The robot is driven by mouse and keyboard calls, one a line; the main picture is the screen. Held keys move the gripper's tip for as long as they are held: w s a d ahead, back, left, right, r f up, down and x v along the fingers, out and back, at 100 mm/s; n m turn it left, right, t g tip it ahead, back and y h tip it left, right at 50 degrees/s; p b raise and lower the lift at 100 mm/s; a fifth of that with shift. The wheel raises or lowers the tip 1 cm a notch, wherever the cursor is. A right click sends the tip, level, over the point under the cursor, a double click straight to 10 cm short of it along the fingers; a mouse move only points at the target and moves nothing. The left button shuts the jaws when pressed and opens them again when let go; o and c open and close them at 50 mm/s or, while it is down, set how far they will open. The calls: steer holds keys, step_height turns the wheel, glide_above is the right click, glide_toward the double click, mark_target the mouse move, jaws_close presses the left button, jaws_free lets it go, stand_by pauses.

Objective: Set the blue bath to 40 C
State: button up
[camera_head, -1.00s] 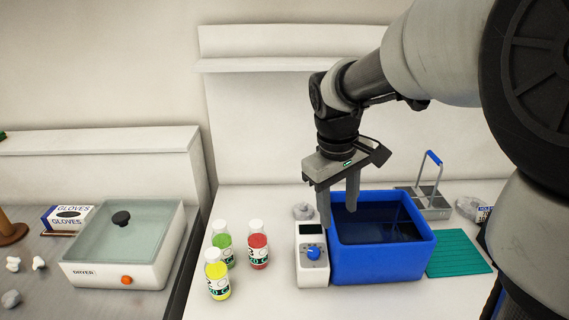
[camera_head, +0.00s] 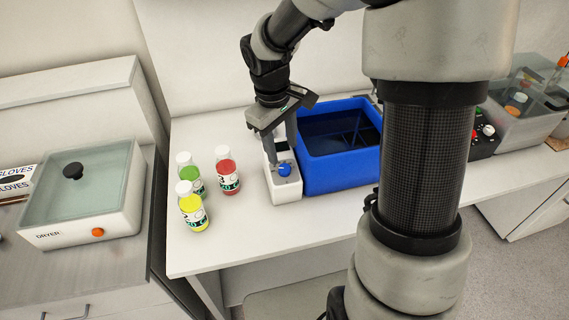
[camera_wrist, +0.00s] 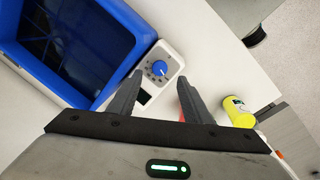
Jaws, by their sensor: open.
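The blue bath (camera_head: 312,182) is an open blue tub of dark liquid on the white counter. Its white control unit (camera_head: 286,191) stands against its left side and carries a round blue knob (camera_head: 284,170). In the wrist view the knob (camera_wrist: 159,68) has a white pointer mark and a ring of small dial marks; a dark display (camera_wrist: 143,96) is partly hidden by a finger. My gripper (camera_head: 279,145) is open and empty, pointing down above the control unit. In the wrist view my gripper's fingers (camera_wrist: 160,92) lie beside the unit, apart from the knob. The display's reading is not legible.
Green (camera_head: 190,174), red (camera_head: 228,172) and yellow (camera_head: 192,208) capped bottles stand left of the control unit. A dryer (camera_head: 85,195) with a glass lid is on the left bench. The counter in front of the unit is clear.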

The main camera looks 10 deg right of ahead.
mark_target(285, 169)
steer(key=f, duration=0.5)
steer(key=d+f, duration=0.1)
steer(key=f, duration=0.1)
steer(key=shift+w+f, duration=0.3)
steer(key=shift+f, duration=0.05)
steer(key=c, duration=1.1)
steer(key=shift+o, duration=0.2)
steer(key=shift+m, duration=0.4)
steer(key=shift+m+y+b, duration=0.6)
steer(key=shift+m+b, duration=0.2)
steer(key=shift+m, duration=1.6)
steer(key=o, duration=1.1)
steer(key=shift+c, duration=0.2)
